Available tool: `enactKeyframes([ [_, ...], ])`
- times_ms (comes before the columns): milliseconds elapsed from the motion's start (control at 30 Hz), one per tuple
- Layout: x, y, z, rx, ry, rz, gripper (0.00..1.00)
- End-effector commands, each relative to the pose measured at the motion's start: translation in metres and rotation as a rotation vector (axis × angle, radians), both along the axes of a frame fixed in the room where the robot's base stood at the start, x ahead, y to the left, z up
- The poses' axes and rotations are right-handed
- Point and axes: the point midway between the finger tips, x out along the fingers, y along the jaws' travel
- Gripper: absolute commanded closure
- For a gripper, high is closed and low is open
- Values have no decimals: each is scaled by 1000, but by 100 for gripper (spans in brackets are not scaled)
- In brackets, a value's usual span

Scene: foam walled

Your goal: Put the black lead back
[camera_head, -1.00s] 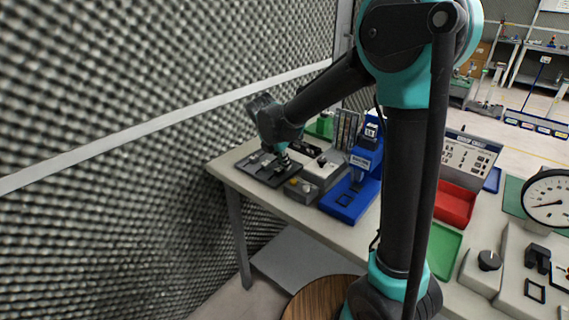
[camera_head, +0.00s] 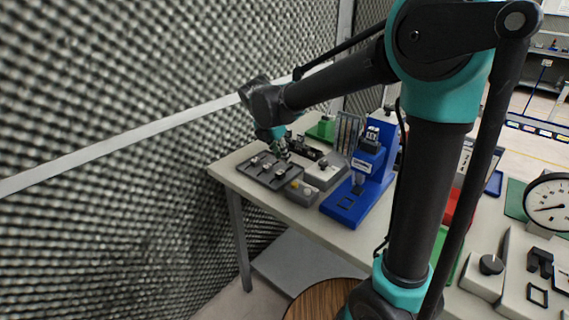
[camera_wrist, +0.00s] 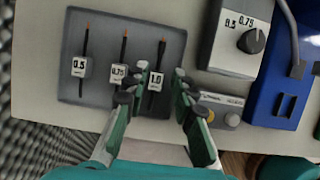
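A dark grey tray (camera_wrist: 72,25) carries three dark leads with orange tips, each with a white tag: 0.5 (camera_wrist: 80,67), 0.75 (camera_wrist: 119,71) and 1.0 (camera_wrist: 157,80). All three look black. My gripper (camera_wrist: 162,84) is open, with its fingertips on either side of the 1.0 tag. A gap shows on the tag's right; whether the left finger touches it I cannot tell. In the head view my gripper (camera_head: 281,150) is over the right part of the tray (camera_head: 250,166), and the leads are too small to read.
A grey box with a 0.5/0.75 knob (camera_wrist: 251,40) stands right of the tray. A small box with yellow and grey buttons (camera_wrist: 233,119) sits just right of my gripper. A blue press (camera_head: 345,205) stands further right. The foam wall (camera_head: 120,190) is close on the left.

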Motion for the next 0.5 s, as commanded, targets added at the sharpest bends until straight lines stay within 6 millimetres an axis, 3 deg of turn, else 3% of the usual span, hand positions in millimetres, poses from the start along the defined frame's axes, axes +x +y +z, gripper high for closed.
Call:
enactKeyframes([
  [233,-13,10,39,0,0,1,74],
  [500,-17,13,52,0,0,0,74],
])
